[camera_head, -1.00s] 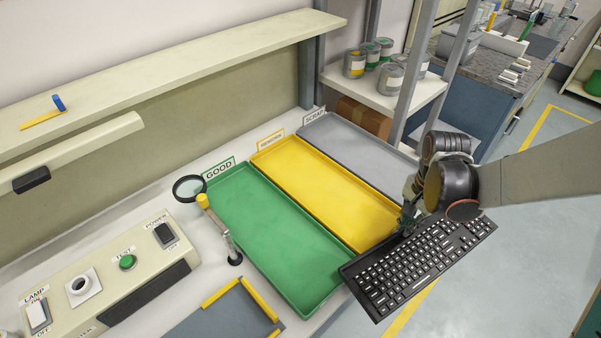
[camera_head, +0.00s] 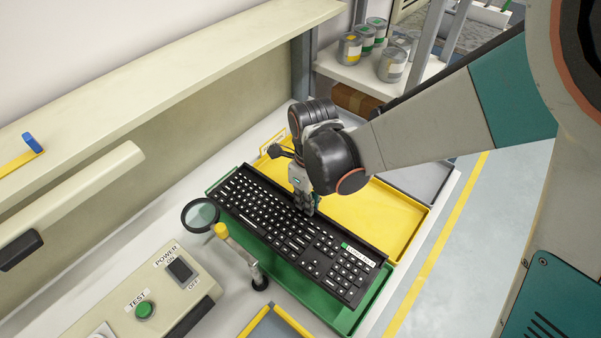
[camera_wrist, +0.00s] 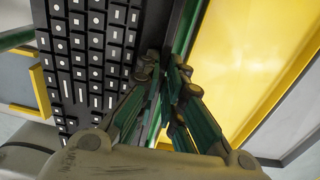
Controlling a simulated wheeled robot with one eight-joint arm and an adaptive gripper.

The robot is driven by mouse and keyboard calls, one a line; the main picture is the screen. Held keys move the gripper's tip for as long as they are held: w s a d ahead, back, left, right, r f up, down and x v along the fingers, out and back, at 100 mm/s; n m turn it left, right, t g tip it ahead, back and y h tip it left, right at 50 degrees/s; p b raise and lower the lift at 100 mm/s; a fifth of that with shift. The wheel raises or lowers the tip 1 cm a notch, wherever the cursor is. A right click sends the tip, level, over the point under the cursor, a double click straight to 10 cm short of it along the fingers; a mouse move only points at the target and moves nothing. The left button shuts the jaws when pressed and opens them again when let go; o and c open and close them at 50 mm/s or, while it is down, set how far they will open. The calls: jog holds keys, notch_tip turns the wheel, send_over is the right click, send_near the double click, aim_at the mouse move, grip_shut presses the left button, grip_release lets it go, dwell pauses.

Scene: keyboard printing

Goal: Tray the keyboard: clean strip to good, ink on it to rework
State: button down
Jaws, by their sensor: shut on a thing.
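The black keyboard (camera_head: 270,215) is over the green good tray (camera_head: 345,318), its length running along the tray. A small green-and-white label (camera_head: 357,254) shows near its right end. My gripper (camera_head: 303,208) is shut on the keyboard's long edge on the yellow tray's side. In the wrist view the keyboard (camera_wrist: 95,50) is at the left of my fingers (camera_wrist: 163,70). The yellow rework tray (camera_head: 385,212) lies beside the green one and looks empty. I cannot tell whether the keyboard touches the tray floor. No ink is clear on the visible keys.
A magnifier (camera_head: 201,215) on a stand is close to the green tray's left side. A switch box (camera_head: 150,300) stands at the front left. The grey tray (camera_head: 425,178) is partly behind my arm. Cans (camera_head: 393,64) stand on a shelf behind.

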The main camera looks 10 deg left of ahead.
jog(key=shift+s+a+f, duration=0.1)
jog(key=shift+a, duration=0.1)
jog(key=shift+f+b, duration=2.8)
jog(key=shift+f, duration=0.7)
jog(key=shift+f+b, duration=0.3)
jog(key=shift+f, duration=0.05)
jog(key=c, duration=1.7)
grip_release()
jog(key=shift+o, duration=0.2)
jog(key=shift+r, duration=0.15)
jog(key=shift+r+p, duration=2.4)
jog(key=shift+r, duration=1)
